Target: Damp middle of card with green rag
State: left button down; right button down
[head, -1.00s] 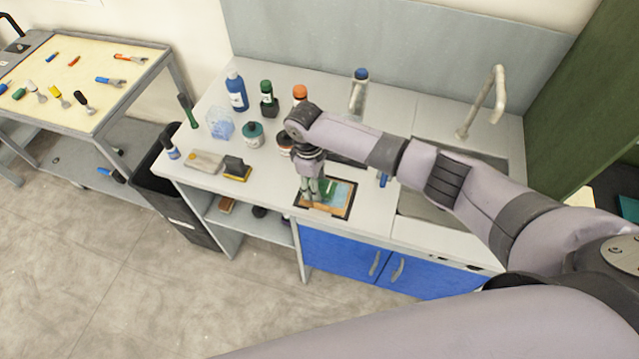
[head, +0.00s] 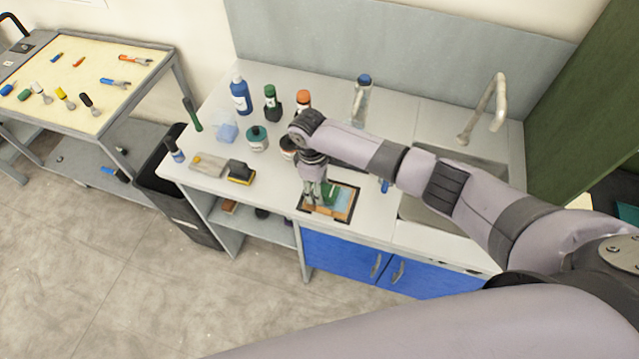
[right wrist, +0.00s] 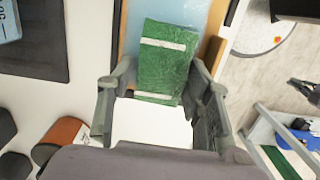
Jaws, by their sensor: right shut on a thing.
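The card appears as a light-blue sheet (head: 345,199) on a tan board with dark edges, near the front of the bench. It also shows as a pale-blue surface in the right wrist view (right wrist: 190,12). The green rag (head: 331,191) lies over the card's middle. In the right wrist view it is a folded green cloth with white stripes (right wrist: 163,72). My right gripper (head: 319,200) points down over the card, its fingers shut on the rag's near part. Whether the rag presses on the card is hard to tell.
Bottles, including a blue one (head: 240,95), and jars stand behind and left of the card. A black-and-yellow block (head: 241,172) lies left of it. A sink (head: 440,208) and tap (head: 487,110) are to the right. A tool cart (head: 95,85) stands far left.

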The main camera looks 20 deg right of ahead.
aim_at(323, 190)
jog(key=shift+a+r+p, duration=0.15)
jog(key=shift+r+p, duration=0.25)
jog(key=shift+p, duration=0.1)
jog(key=shift+s+f, duration=0.1)
jog(key=shift+f, duration=0.2)
jog(key=shift+s+d, duration=0.1)
jog(key=shift+d, duration=0.3)
jog(key=shift+d+r, duration=0.1)
jog(key=shift+s+r, duration=0.1)
jog(key=shift+r, duration=3.2)
